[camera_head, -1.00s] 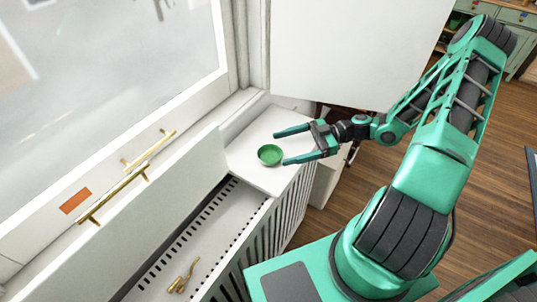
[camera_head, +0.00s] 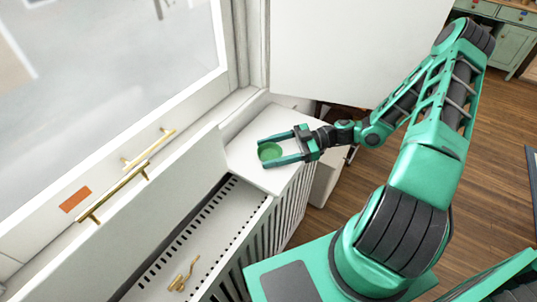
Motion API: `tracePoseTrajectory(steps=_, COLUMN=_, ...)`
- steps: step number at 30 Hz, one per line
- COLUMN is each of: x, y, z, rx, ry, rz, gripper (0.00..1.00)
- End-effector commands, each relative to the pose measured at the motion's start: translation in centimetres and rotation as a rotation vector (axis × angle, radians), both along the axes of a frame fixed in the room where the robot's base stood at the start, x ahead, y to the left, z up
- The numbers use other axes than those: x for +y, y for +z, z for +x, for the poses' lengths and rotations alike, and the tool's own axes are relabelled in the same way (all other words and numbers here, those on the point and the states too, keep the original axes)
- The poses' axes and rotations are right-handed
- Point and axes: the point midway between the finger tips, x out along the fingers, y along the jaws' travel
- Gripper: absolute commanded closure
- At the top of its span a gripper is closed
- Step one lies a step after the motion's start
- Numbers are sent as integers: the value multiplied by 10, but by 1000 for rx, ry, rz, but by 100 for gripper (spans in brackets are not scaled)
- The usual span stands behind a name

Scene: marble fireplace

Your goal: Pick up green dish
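The small round green dish (camera_head: 270,151) sits on the white ledge (camera_head: 249,174) near the window corner. My gripper (camera_head: 262,152) reaches in from the right, its two teal fingers on either side of the dish. The far finger passes along the dish's upper edge and the near finger along its lower edge. The fingers are spread apart. I cannot tell whether they touch the dish. The near finger hides part of the dish's lower rim.
A white wall panel (camera_head: 350,50) stands behind the ledge. A slotted white radiator cover (camera_head: 205,235) with a brass valve (camera_head: 183,275) lies lower left. Brass handles (camera_head: 115,195) are on the window frame. Wooden floor (camera_head: 375,225) is at right.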

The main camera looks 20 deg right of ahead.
Motion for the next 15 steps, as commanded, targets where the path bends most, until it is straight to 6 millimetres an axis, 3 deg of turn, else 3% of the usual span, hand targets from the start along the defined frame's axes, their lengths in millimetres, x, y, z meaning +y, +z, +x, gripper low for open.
tracePoseTrajectory(steps=2, x=0, y=0, z=0, rx=0, ry=0, rz=-1, gripper=61)
tracePoseTrajectory(steps=15, x=-2, y=5, z=-2, rx=0, ry=0, rz=-1, gripper=61)
